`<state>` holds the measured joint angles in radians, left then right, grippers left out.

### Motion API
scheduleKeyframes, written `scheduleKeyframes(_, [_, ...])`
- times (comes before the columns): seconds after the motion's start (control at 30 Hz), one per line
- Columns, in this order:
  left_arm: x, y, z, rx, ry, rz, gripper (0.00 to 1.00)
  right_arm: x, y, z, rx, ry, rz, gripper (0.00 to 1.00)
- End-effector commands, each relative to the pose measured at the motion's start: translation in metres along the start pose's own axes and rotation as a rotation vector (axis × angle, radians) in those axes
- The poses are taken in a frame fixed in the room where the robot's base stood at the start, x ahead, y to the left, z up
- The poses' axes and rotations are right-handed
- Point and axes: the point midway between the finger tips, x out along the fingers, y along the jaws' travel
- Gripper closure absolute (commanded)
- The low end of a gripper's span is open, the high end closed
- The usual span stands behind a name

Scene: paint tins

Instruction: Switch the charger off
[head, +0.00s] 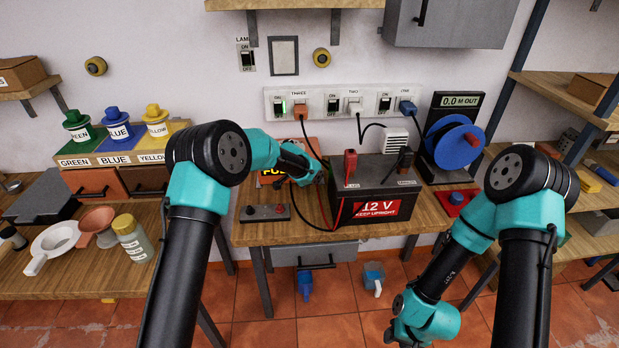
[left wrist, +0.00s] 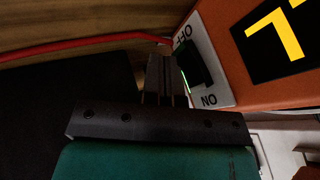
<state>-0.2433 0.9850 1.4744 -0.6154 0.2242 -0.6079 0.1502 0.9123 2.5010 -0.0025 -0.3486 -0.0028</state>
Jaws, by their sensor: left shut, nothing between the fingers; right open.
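The charger (left wrist: 262,82) is an orange box with a yellow-on-black sign, seen close up in the left wrist view. In the head view the charger (head: 311,147) is mostly hidden behind my left arm and the battery. Its switch (left wrist: 197,62) is a dark rocker on a white plate marked OFF and ON, with a green glow at its edge. My left gripper (left wrist: 166,68) is shut and empty, its fingertips at the switch near the OFF mark; contact cannot be told. In the head view it (head: 318,174) is beside the battery. My right gripper (head: 393,338) is low at the bottom, partly cut off.
A 12 V battery (head: 378,209) stands right of my left gripper, with red and black cables nearby. A small control box (head: 264,213) lies in front. A wall strip (head: 328,91) holds switches and plugs. A blue reel (head: 457,147) stands at the right.

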Motion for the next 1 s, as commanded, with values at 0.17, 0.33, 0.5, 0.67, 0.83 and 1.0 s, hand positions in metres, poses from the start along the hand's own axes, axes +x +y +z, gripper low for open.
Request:
scheduleKeyframes(0.17, [0.006, -0.009, 0.001, -0.002, 0.0, 0.0, 1.0, 0.0, 0.0, 0.0, 0.0, 0.0, 0.0, 0.57])
scheduleKeyframes(0.33, [0.008, -0.011, 0.001, 0.0, 0.001, 0.002, 1.0, 0.0, 0.0, 0.0, 0.0, 0.0, 0.0, 0.57])
scheduleKeyframes(0.5, [0.007, -0.011, 0.001, 0.0, 0.001, 0.002, 1.0, 0.0, 0.0, 0.0, 0.0, 0.0, 0.0, 0.57])
scheduleKeyframes(0.67, [0.008, -0.011, 0.001, 0.0, 0.001, 0.002, 1.0, 0.0, 0.0, 0.0, 0.0, 0.0, 0.0, 0.57])
scheduleKeyframes(0.83, [0.011, -0.015, 0.002, 0.0, 0.001, 0.001, 1.0, 0.0, 0.0, 0.0, 0.0, 0.0, 0.0, 0.57])
scheduleKeyframes(1.0, [0.011, -0.014, 0.002, 0.0, 0.001, 0.001, 1.0, 0.0, 0.0, 0.0, 0.0, 0.0, 0.0, 0.57])
